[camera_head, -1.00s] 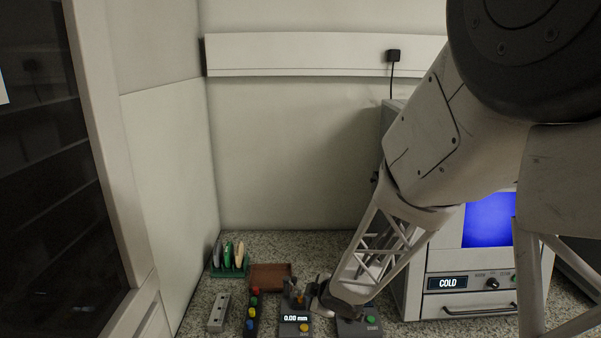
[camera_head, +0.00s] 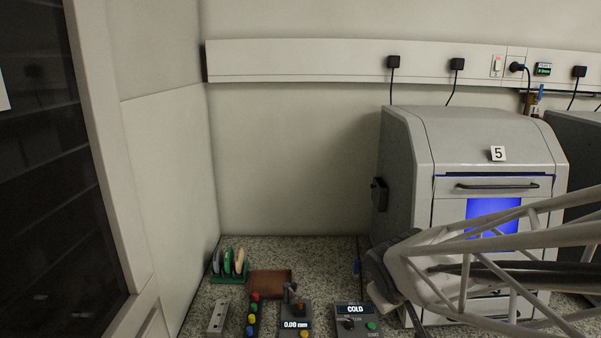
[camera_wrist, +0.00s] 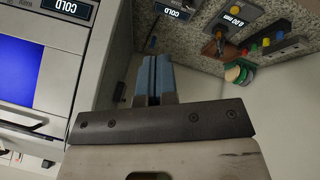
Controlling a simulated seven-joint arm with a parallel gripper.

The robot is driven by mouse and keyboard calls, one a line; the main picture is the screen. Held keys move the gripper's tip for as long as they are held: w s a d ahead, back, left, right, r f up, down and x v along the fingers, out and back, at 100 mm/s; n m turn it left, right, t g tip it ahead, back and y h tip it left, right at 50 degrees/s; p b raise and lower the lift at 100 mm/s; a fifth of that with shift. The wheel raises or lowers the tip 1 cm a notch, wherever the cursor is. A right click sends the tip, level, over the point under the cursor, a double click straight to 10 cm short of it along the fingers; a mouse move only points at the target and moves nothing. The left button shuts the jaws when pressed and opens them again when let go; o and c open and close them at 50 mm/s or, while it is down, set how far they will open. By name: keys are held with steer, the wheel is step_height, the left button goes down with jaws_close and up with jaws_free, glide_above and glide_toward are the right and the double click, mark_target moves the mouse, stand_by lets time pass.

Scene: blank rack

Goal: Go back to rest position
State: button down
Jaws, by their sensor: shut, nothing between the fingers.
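My gripper (camera_wrist: 153,85) shows in the wrist view as two blue fingers side by side, shut with nothing between them. It is clear of the objects around it. In the head view my arm comes in from the right, its grey lattice links crossing in front of the white machine (camera_head: 480,150) marked 5. The wrist end is near that machine's lower left front corner, and the fingertips are hard to make out there.
On the speckled counter stand a control box reading COLD (camera_head: 355,312), a gauge reading 0.00 mm (camera_head: 296,324), a strip with coloured buttons (camera_head: 252,320), a brown tray (camera_head: 270,284) and a green rack (camera_head: 229,278) holding discs. The wall behind is bare at left.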

steer(key=s+r+m+g, duration=0.1)
steer(key=s+r+m, duration=0.1)
steer(key=s, duration=0.6)
steer(key=s+r+m+g+y, duration=0.1)
steer(key=s+r+m+g, duration=0.1)
steer(key=s, duration=0.7)
steer(key=shift+r+m+y, duration=0.3)
steer(key=shift+r+m, duration=0.3)
steer(key=shift+w+d, duration=0.1)
steer(key=shift+w, duration=0.05)
